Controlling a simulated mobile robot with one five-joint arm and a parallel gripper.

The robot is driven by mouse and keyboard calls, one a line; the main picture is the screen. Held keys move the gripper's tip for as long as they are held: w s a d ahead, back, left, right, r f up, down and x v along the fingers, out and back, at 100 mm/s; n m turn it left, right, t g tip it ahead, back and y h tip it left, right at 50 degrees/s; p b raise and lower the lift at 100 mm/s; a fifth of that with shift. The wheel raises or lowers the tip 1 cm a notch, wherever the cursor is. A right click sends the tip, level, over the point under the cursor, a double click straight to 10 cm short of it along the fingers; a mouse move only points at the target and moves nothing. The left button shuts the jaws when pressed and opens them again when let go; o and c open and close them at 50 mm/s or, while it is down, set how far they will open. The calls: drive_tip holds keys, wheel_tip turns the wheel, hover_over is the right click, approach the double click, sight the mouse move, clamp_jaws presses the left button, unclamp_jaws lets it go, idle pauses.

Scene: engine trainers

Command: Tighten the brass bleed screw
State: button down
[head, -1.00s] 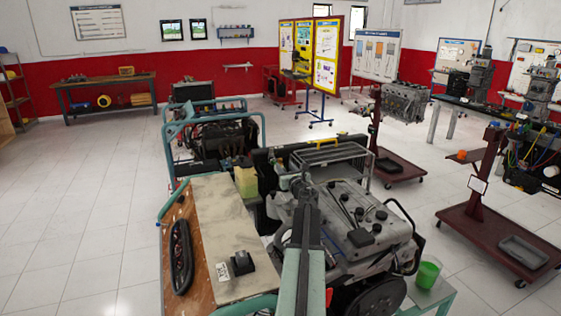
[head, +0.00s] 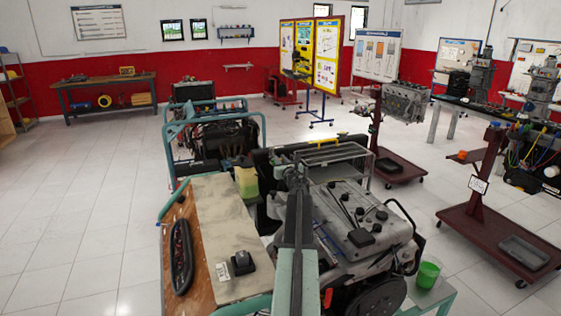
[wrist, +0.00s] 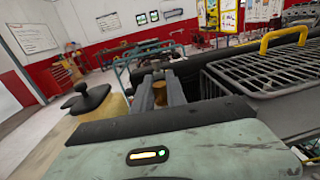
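In the wrist view my gripper (wrist: 162,84) has its two dark grey fingers apart. A small brass-coloured cylinder, which looks like the brass bleed screw (wrist: 160,93), shows in the gap between them. I cannot tell whether the fingers touch it or it lies a little beyond. In the head view my arm reaches forward over the left side of the grey engine (head: 352,212). My gripper's fingers are too small to make out there, and the screw cannot be made out either.
A wire rack (wrist: 270,75) with a yellow handle (wrist: 270,38) stands close to the right of my gripper. A green cup (head: 428,274) stands at right. Open floor lies far left.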

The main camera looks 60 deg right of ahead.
drive_tip(key=shift+a+m+g+h, duration=0.1)
drive_tip(key=shift+m+g+h, duration=0.2)
drive_tip(key=shift+h, duration=0.1)
drive_tip(key=m+g+h, duration=0.2)
drive_tip(key=g, duration=0.1)
drive_tip(key=shift+w+m+h, duration=0.15)
drive_tip(key=shift+m+h, duration=0.15)
drive_tip(key=shift+m, duration=0.1)
drive_tip(key=m+g+h, duration=0.1)
drive_tip(key=g, duration=0.1)
drive_tip(key=m+g+h, duration=0.1)
drive_tip(key=m+g, duration=0.1)
drive_tip(key=g, duration=0.1)
drive_tip(key=shift+m+g, duration=0.3)
drive_tip(key=m+g, duration=0.2)
drive_tip(key=g, duration=0.1)
drive_tip(key=m+g, duration=0.1)
drive_tip(key=g, duration=0.2)
drive_tip(key=shift+m+h, duration=0.4)
drive_tip(key=shift+m+g, duration=0.7)
drive_tip(key=shift+g, duration=0.4)
drive_tip(key=shift+g+y, duration=0.3)
drive_tip(key=c, duration=1.3)
unclamp_jaws()
drive_tip(key=shift+c, duration=0.2)
drive_tip(key=v, duration=0.7)
drive_tip(key=shift+a, duration=0.35)
